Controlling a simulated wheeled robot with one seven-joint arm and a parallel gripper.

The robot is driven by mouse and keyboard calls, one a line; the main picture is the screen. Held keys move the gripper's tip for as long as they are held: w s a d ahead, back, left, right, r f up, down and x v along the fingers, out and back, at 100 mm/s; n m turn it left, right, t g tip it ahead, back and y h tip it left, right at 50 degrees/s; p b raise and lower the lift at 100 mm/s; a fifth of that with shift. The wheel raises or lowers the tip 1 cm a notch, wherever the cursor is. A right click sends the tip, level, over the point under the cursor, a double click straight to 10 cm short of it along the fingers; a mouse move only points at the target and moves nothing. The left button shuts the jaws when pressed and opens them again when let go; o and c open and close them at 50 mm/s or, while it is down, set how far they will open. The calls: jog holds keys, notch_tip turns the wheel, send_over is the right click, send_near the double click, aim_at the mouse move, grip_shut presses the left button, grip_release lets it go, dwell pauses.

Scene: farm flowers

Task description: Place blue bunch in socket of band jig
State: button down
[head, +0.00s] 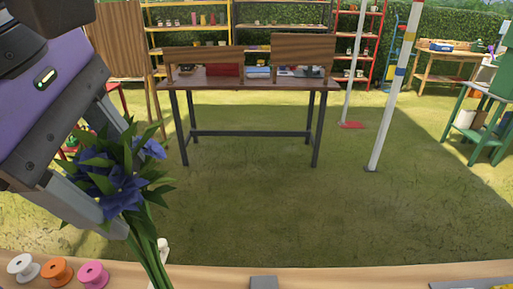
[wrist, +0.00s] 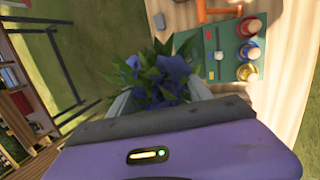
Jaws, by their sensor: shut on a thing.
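The blue bunch (head: 117,190), blue flowers with green leaves and long stems, is at the left of the head view. My gripper (head: 130,185) is shut on it, with one finger on each side. The bunch is tilted, blooms up and stems down toward the near table's edge. In the wrist view the blue blooms (wrist: 168,78) show between the fingers, and the stems are hidden. I cannot make out the band jig or its socket for certain. A small grey block (head: 263,283) shows at the bottom of the head view, mostly cut off.
White (head: 23,267), orange (head: 57,270) and pink (head: 93,273) spools stand on the near wooden table (head: 210,276). The wrist view shows a teal board (wrist: 232,30) with several coloured round pieces beside an orange object (wrist: 216,13). Open grass lies before a far table (head: 255,84).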

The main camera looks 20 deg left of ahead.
aim_at(151, 261)
notch_tip(151, 261, down, 13)
jog(key=b, duration=0.7)
jog(key=shift+r, duration=0.2)
jog(key=shift+f, duration=0.15)
jog(key=shift+c, duration=2.3)
grip_release()
jog(key=p+v, duration=0.1)
jog(key=v, duration=1.1)
